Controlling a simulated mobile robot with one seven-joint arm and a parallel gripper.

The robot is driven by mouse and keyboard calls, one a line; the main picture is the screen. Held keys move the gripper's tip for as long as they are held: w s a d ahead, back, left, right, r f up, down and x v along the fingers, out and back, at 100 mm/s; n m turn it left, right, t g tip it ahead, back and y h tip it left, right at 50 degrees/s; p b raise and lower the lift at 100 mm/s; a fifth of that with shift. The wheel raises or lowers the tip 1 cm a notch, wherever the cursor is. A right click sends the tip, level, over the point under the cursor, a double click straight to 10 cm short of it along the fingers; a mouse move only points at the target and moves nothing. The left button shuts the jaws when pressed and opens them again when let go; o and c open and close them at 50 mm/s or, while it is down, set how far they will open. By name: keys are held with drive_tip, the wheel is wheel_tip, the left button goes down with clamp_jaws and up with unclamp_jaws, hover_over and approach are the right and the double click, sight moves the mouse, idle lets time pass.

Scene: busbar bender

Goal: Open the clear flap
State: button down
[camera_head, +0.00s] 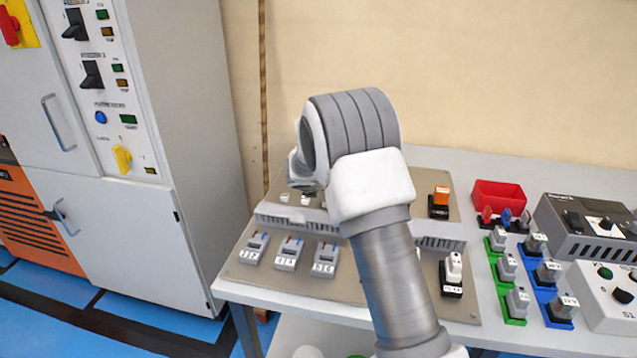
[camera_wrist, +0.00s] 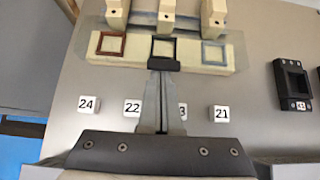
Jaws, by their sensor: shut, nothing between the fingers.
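In the wrist view, my gripper (camera_wrist: 162,72) has its two grey fingers together, pointing at a beige block (camera_wrist: 217,68) with red, black and blue square frames. The fingertips are at a small black piece (camera_wrist: 164,64) below the middle frame; I cannot tell whether they touch it. What looks like a clear flap (camera_wrist: 137,48) lies over the block, hard to make out against it. In the head view my arm hides the gripper's fingers and this block.
White number tags, such as 24 (camera_wrist: 89,103) and 21 (camera_wrist: 221,113), sit on the grey panel. A black part (camera_wrist: 292,84) is to the right. In the head view, breakers (camera_head: 289,252) line the panel's front, and a red bin (camera_head: 499,195) stands to the right.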

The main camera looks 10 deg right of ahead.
drive_tip(key=shift+r+p, duration=0.4)
drive_tip(key=shift+p, duration=1.05)
